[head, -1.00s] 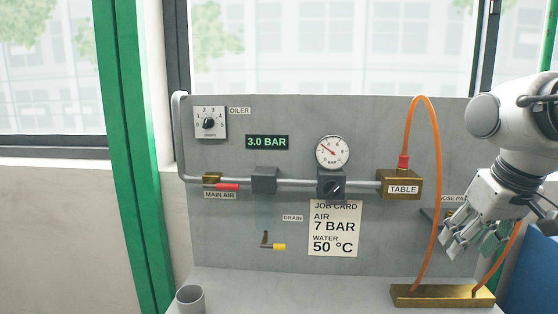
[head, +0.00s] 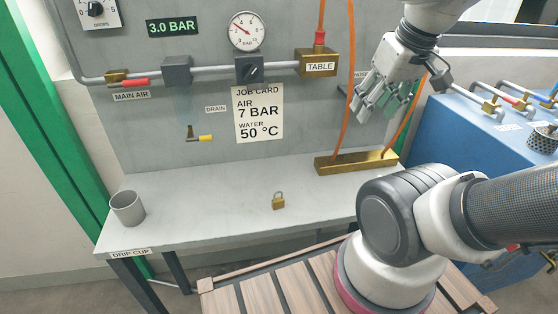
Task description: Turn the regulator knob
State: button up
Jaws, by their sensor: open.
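The green display (head: 172,27) reads 3.0 BAR. The job card (head: 258,114) below the regulator reads AIR 7 BAR and WATER 50 °C. My gripper (head: 373,108) is open and empty, pointing down and left. It is to the right of the regulator, past the brass TABLE block (head: 319,62), and looks close to the orange hose. Part of the hose port label is hidden behind it.
An orange hose (head: 349,90) hangs between the regulator and my gripper, down to a brass bar (head: 352,163). A red-handled valve (head: 134,83) is left. A blue cabinet (head: 465,140) stands right.

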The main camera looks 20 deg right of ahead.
aim_at(250, 71)
jog(key=k+j+u, duration=0.1)
jog(key=k+j, duration=0.35)
jog(key=j, duration=0.2)
jog(key=k+j+u, duration=0.15)
jog(key=k+j, duration=0.1)
jog(key=j, duration=0.1)
